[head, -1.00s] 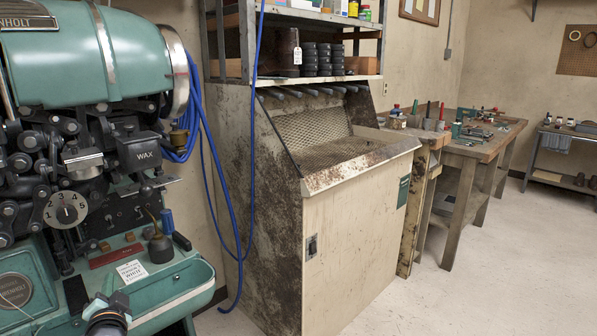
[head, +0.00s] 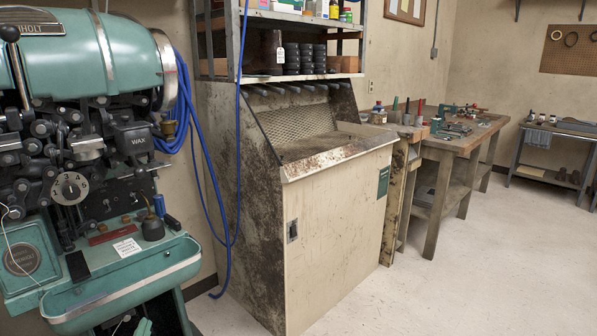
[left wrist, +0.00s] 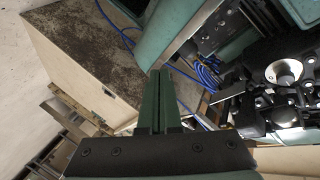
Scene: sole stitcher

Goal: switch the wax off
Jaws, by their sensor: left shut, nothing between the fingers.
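The green stitching machine (head: 110,58) stands at the left of the head view. Its black box marked WAX (head: 132,139) is on the front, above a dark panel (head: 118,196) with small toggles. The toggles are too small to tell their positions. My left gripper (head: 142,327) shows only as a small green piece at the bottom edge of the head view, below the machine's tray and apart from the panel. In the left wrist view its two green fingers (left wrist: 158,103) are together and empty, with machine parts to their right. My right gripper is not in view.
A numbered dial (head: 70,188) is left of the panel. The green tray (head: 130,285) juts out below. Blue hoses (head: 190,110) hang beside the machine. A stained cabinet (head: 335,235) stands to the right, then a workbench (head: 465,146). The floor (head: 480,265) at right is clear.

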